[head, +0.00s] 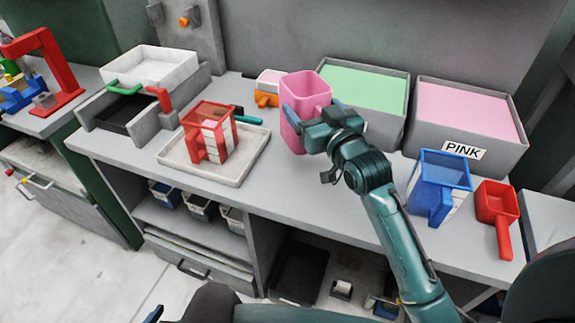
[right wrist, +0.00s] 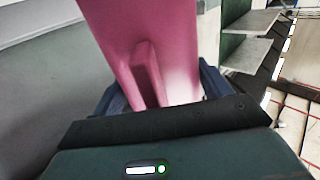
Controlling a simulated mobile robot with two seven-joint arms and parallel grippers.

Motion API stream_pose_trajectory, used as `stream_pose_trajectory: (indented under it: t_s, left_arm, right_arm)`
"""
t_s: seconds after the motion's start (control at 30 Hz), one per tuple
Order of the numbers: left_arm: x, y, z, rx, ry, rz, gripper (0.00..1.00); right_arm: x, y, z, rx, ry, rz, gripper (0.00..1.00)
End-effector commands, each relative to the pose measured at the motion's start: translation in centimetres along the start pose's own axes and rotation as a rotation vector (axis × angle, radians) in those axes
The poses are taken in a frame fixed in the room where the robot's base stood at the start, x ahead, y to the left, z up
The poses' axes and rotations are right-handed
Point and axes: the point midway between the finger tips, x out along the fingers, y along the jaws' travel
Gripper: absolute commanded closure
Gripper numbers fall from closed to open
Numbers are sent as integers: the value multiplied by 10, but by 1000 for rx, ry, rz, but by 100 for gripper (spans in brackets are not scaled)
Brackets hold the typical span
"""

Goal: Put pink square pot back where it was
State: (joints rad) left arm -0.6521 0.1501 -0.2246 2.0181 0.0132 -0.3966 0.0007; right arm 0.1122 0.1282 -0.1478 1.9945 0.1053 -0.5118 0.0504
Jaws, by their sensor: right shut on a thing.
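The pink square pot (head: 303,90) is upright over the middle of the bench, in front of the green-filled bin. My right gripper (head: 312,122) is shut on it at its handle side. In the right wrist view the pot (right wrist: 145,45) rises between the blue fingers (right wrist: 160,98), with its handle toward the camera. I cannot tell whether its base touches the bench. Of my left gripper, only what looks like a blue fingertip (head: 153,314) shows at the bottom edge; its jaws are cut off.
A bin labelled PINK (head: 468,150) and a green-filled bin (head: 365,88) stand behind. A tray (head: 185,158) with a clear red pot (head: 208,130) is left. A blue pot (head: 437,185) and red scoop (head: 497,205) are right.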

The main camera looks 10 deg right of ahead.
Motion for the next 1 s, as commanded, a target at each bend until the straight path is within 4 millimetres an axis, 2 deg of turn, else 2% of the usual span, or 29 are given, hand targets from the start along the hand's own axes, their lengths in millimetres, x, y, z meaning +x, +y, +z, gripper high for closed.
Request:
stream_pose_trajectory:
  t_s: [0.3, 0.47, 0.63, 0.73, 1.0]
  left_arm:
    - [-3, 2, 6, -3, -10, 4, 0]
    - [-4, 3, 8, -4, -15, 5, 0]
    - [-3, 3, 8, -4, -13, 5, 0]
    - [-3, 3, 8, -3, -12, 5, 0]
    - [-2, 2, 4, -2, -4, 4, 0]
  right_arm:
    - [-1, -3, 54, 1, -4, -5, 49]
    - [-1, -3, 68, 1, -2, -5, 49]
    - [-1, -3, 92, 1, -4, -5, 49]
    - [-1, -3, 99, 0, -1, -5, 49]
    - [-1, -3, 100, 0, 1, -5, 49]
